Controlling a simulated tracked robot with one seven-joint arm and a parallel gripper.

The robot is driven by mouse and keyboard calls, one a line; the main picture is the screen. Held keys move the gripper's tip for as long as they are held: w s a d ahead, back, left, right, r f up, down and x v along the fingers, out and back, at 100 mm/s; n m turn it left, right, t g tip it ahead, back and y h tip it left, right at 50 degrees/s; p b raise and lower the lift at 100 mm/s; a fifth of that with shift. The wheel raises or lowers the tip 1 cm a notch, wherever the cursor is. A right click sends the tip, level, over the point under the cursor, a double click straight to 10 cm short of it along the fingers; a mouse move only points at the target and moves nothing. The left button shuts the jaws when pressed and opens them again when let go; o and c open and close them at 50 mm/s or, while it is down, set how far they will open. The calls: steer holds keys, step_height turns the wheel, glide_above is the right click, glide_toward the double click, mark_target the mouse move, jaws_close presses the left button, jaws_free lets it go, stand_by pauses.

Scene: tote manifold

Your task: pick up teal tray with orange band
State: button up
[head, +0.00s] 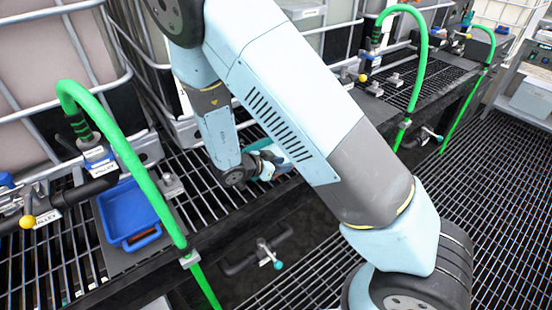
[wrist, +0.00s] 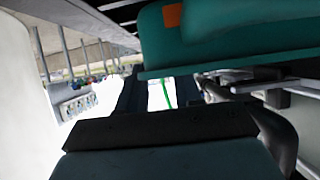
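The teal tray (wrist: 235,40) fills the upper right of the wrist view, close to the camera, with an orange patch (wrist: 172,15) on its wall. In the head view only a small teal part (head: 262,144) shows beside my wrist; my arm hides the rest. My gripper (wrist: 161,88) has its two dark fingers apart, with a bright gap between them. The fingertips are close to the tray's lower edge in the picture; I cannot tell whether they touch it. In the head view my gripper (head: 270,166) is low over the grated bench, partly hidden.
A blue tray (head: 128,208) sits on a plate at the left of the grated bench (head: 205,190). Green hoses (head: 130,160) arch over the bench edge. Caged tanks (head: 60,55) stand behind. A valve handle (head: 268,252) sticks out below the front edge.

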steer(key=shift+x, duration=1.15)
steer(key=shift+c, duration=0.4)
jaws_close()
